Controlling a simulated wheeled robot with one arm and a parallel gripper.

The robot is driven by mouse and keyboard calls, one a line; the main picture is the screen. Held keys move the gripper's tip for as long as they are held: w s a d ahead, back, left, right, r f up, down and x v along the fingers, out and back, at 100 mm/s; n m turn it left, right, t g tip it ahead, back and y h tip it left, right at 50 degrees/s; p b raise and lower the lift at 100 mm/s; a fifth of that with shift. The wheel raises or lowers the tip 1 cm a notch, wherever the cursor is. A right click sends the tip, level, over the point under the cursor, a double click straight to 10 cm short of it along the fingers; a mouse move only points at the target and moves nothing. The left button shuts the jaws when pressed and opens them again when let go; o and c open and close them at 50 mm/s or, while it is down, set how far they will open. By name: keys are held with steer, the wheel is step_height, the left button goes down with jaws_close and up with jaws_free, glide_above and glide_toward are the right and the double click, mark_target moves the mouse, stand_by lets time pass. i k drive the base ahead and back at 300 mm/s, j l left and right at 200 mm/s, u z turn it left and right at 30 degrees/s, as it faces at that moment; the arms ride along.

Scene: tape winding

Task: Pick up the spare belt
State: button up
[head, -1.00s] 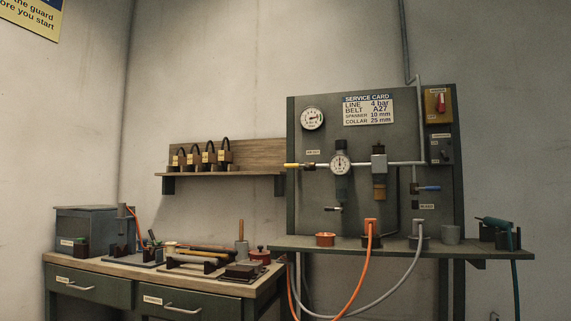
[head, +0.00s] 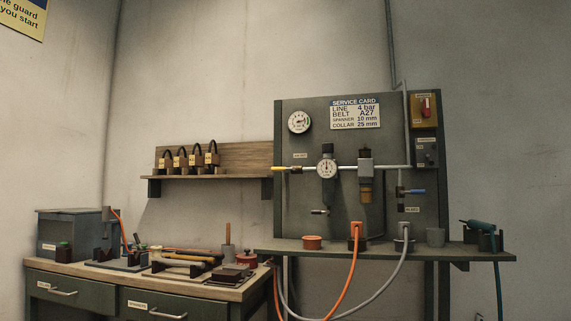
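No spare belt can be made out in the head view. The service card (head: 355,113) on the green panel reads "BELT A27". Several dark loops with tan tags (head: 196,158) stand on the wooden wall shelf (head: 220,174); they look like padlocks. The workbench (head: 240,291) at lower left has two labelled drawers (head: 64,292), both shut. My gripper is not in view.
A grey box (head: 68,234) and tools such as a hammer (head: 187,262) crowd the bench top. The green panel (head: 300,205) carries gauges, a pipe and valves above a narrow shelf (head: 340,249). Orange and grey hoses (head: 341,283) hang below that shelf.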

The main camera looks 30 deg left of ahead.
mark_target(180, 162)
steer(key=u, duration=1.8)
steer(key=i+j, duration=0.25)
steer(key=i, duration=0.15)
steer(key=u, duration=0.05)
